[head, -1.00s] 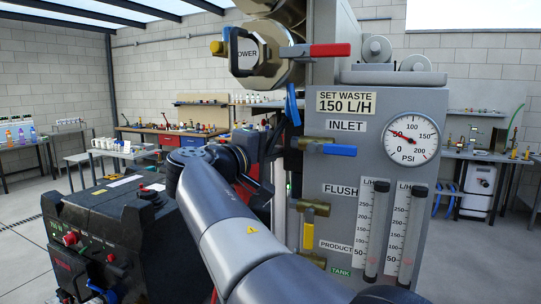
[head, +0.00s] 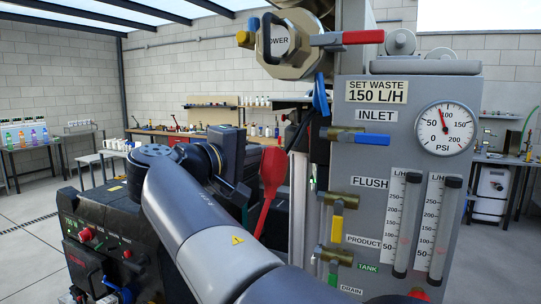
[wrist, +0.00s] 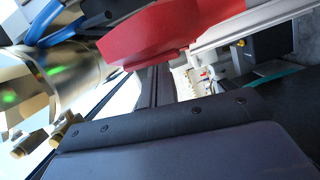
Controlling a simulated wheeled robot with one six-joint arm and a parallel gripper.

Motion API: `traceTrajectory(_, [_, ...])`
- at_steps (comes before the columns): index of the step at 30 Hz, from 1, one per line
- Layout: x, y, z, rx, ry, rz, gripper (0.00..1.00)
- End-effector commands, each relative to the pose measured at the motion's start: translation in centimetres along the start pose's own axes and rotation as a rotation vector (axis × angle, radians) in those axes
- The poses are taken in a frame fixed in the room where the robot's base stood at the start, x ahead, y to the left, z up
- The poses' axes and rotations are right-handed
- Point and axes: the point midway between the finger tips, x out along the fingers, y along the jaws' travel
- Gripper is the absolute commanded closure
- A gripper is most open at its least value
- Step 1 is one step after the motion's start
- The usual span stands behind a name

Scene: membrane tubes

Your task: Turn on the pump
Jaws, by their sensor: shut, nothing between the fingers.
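A label reading "OWER" (head: 280,41), its start cut off, sits on a round brass fitting at the top of the head view. A red paddle-shaped lever (head: 270,180) stands upright in the middle, right of my wrist. A large red part (wrist: 150,30), perhaps this lever, is close in the wrist view. My gripper (wrist: 155,130) shows as a dark edge with screws low in the wrist view; it is shut and empty. In the head view its fingertips are hidden. I cannot tell whether it touches the red part. The pump itself is not clearly identifiable.
The grey panel (head: 375,140) at right carries a PSI gauge (head: 445,129), two flow tubes (head: 405,225) and an inlet valve with a blue handle (head: 372,138). A black unit with buttons (head: 95,245) stands at left. Open floor lies at far left.

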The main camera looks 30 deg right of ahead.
Motion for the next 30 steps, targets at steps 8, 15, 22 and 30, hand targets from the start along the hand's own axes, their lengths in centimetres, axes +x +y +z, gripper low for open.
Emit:
traceTrajectory(8, [-2.5,-0.2,0.0,0.001,0.001,-0.001,1.0])
traceTrajectory(15, [-2.7,-0.1,0.0,0.001,0.0,0.0,1.0])
traceTrajectory(22, [-2.5,-0.1,0.0,0.0,-0.001,0.0,1.0])
traceTrajectory(30, [0.2,0.2,0.1,-0.001,-0.005,0.001,1.0])
